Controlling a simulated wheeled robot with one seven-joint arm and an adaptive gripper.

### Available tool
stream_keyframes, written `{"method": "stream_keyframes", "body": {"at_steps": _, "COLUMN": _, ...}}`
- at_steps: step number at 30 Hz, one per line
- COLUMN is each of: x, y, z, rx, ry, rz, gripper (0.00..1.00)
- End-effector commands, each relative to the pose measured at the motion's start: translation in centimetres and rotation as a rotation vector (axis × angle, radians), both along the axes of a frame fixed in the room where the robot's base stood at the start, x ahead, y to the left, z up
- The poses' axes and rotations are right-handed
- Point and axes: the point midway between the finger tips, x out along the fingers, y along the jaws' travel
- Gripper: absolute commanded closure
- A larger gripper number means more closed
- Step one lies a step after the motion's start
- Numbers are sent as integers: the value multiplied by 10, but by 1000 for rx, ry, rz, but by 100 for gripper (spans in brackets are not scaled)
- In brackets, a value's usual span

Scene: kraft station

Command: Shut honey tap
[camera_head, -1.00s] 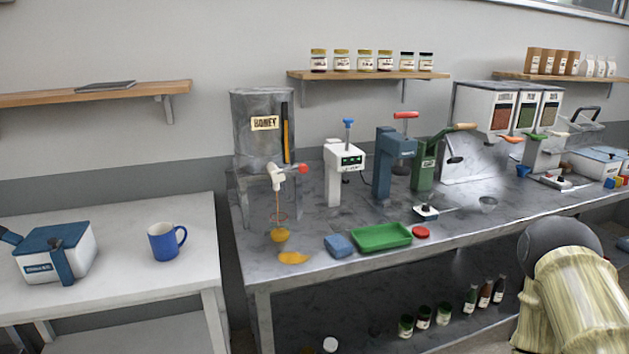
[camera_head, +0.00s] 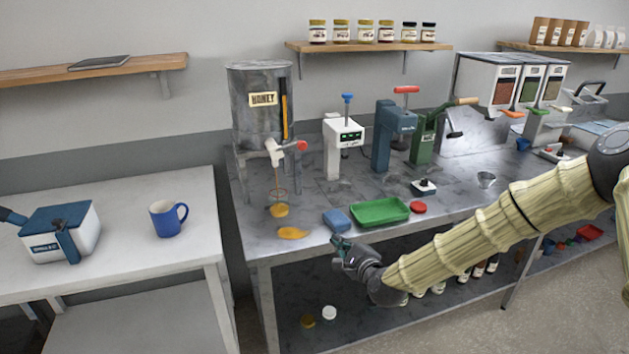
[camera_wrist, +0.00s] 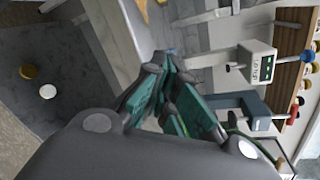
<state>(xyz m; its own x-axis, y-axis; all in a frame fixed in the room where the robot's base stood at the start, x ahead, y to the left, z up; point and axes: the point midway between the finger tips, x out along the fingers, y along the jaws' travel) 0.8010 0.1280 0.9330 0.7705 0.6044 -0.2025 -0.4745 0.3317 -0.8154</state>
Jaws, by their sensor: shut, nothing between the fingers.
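The grey metal honey tank (camera_head: 262,125) stands on a stand at the left end of the metal bench. Its white tap (camera_head: 282,151) has a red knob (camera_head: 302,146) pointing right. A thin amber stream (camera_head: 277,180) runs down from the tap to a honey-filled jar (camera_head: 279,208) under it. A honey puddle (camera_head: 293,233) lies on the bench in front. My gripper (camera_head: 338,241) is shut and empty, at the bench's front edge, right of and below the tap, well apart from it. Its green-padded fingers also show in the wrist view (camera_wrist: 160,95).
A blue sponge (camera_head: 337,220), green tray (camera_head: 379,212) and red lid (camera_head: 418,208) lie near my gripper. A white press (camera_head: 340,148) and a blue press (camera_head: 390,135) stand right of the tap. A blue mug (camera_head: 168,218) stands on the left table.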

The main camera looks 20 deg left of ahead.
Motion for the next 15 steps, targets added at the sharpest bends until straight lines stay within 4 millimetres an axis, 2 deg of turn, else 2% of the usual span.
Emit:
{"method": "stream_keyframes", "body": {"at_steps": 1, "x": 17, "y": 8, "z": 36, "rx": 87, "ry": -14, "rz": -16, "gripper": 100}}
{"method": "stream_keyframes", "body": {"at_steps": 3, "x": 34, "y": 17, "z": 75, "rx": 196, "ry": -21, "rz": -28, "gripper": 100}}
{"method": "stream_keyframes", "body": {"at_steps": 6, "x": 49, "y": 25, "z": 116, "rx": 310, "ry": -27, "rz": -37, "gripper": 100}}
{"method": "stream_keyframes", "body": {"at_steps": 10, "x": 59, "y": 29, "z": 143, "rx": 386, "ry": -32, "rz": -39, "gripper": 100}}
{"method": "stream_keyframes", "body": {"at_steps": 15, "x": 60, "y": 30, "z": 148, "rx": 404, "ry": -29, "rz": -38, "gripper": 100}}
